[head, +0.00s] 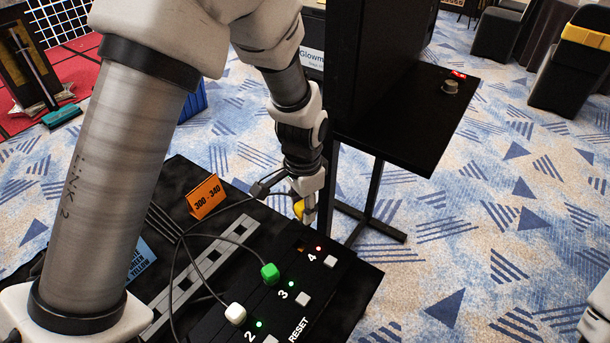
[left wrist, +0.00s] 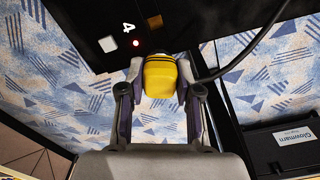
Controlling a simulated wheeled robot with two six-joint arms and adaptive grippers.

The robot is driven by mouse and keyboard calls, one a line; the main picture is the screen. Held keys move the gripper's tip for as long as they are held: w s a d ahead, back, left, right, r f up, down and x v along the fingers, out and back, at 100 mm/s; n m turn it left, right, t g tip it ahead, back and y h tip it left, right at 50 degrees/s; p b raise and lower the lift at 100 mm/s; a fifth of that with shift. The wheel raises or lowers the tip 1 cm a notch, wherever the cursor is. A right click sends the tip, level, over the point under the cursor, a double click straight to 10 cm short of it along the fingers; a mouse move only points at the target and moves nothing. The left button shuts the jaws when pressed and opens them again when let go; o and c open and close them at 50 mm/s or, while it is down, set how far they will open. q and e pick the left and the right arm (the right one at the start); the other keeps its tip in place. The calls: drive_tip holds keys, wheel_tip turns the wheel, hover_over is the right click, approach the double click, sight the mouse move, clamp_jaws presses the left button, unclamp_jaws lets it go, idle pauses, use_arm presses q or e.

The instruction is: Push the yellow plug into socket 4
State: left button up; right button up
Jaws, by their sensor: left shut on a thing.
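My left gripper (head: 308,212) is shut on the yellow plug (head: 299,208), above the far end of the black socket panel (head: 345,283). In the left wrist view the yellow plug (left wrist: 160,76) sits between the two fingers (left wrist: 160,95), with its dark cable running off to the right. Socket 4 (left wrist: 155,22) shows as a small brownish opening beside the number 4, apart from the plug. A red light (left wrist: 136,43) and a white button (left wrist: 108,44) are near it. In the head view the red light (head: 318,248) glows by the 4.
A green plug (head: 269,271) and a white plug (head: 235,313) sit on the panel near sockets 3 and 2, with green lights. Their cables loop leftward. An orange 300-340 card (head: 206,196) stands behind. A black cabinet and shelf (head: 420,115) stand close beyond my left gripper.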

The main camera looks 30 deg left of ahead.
sight(300, 223)
use_arm(q)
drive_tip(key=shift+s+a, duration=0.15)
drive_tip(key=shift+s, duration=0.25)
drive_tip(key=shift+s+f+b, duration=0.25)
drive_tip(key=shift+s+b, duration=0.2)
drive_tip(key=shift+b, duration=0.05)
drive_tip(key=shift+s+f+b, duration=0.2)
drive_tip(key=shift+s+b, duration=0.25)
drive_tip(key=f+b, duration=0.1)
drive_tip(key=w+f+b, duration=0.1)
drive_tip(key=f, duration=0.1)
drive_tip(key=shift+d+b, duration=0.2)
drive_tip(key=shift+b, duration=0.2)
drive_tip(key=shift+f, duration=0.3)
drive_tip(key=shift+s+f, duration=0.15)
drive_tip(key=shift+f, duration=0.25)
use_arm(e)
drive_tip(key=f, duration=0.5)
drive_tip(key=shift+s+d, duration=0.2)
drive_tip(key=shift+s, duration=0.2)
drive_tip(key=shift+r, duration=0.2)
drive_tip(key=shift+r, duration=0.25)
